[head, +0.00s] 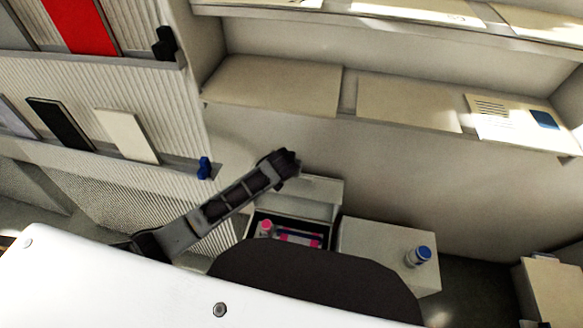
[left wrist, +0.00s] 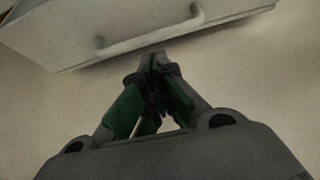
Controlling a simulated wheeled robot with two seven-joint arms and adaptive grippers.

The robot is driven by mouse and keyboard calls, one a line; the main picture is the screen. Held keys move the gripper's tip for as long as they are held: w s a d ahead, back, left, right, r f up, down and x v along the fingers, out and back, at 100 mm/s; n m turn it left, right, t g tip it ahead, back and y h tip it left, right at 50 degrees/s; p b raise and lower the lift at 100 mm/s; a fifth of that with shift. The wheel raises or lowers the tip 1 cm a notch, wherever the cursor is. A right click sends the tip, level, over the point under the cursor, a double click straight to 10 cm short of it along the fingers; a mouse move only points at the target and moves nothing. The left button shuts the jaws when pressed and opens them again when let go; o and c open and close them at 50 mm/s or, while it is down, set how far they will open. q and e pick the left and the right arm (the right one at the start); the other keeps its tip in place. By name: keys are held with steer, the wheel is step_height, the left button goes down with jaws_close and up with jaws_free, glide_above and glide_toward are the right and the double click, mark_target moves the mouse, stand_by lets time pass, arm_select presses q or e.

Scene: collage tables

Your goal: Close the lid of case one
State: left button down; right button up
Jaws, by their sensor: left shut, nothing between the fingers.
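An open case (head: 248,222) stands below the shelves in the head view, with pink and dark items inside. Its pale lid (head: 322,190) is raised at the back. My left gripper (head: 288,163) is at the lid's upper left in the head view; contact cannot be told. In the left wrist view its green-padded fingers (left wrist: 155,65) are shut and empty, just below a pale panel (left wrist: 100,25) with a bar handle (left wrist: 150,32), perhaps the lid. No label naming case one is readable. My right gripper is not in view.
A closed pale box (head: 375,245) stands right of the open case, with a blue-capped bottle (head: 420,255) on top. A shelf (head: 270,85) with flat boards runs above. A ribbed rack (head: 130,100) with panels stands at the left.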

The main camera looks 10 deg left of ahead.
arm_select(q)
steer(key=shift+x, duration=2.1)
steer(key=shift+s+a, duration=0.1)
steer(key=shift+s, duration=0.05)
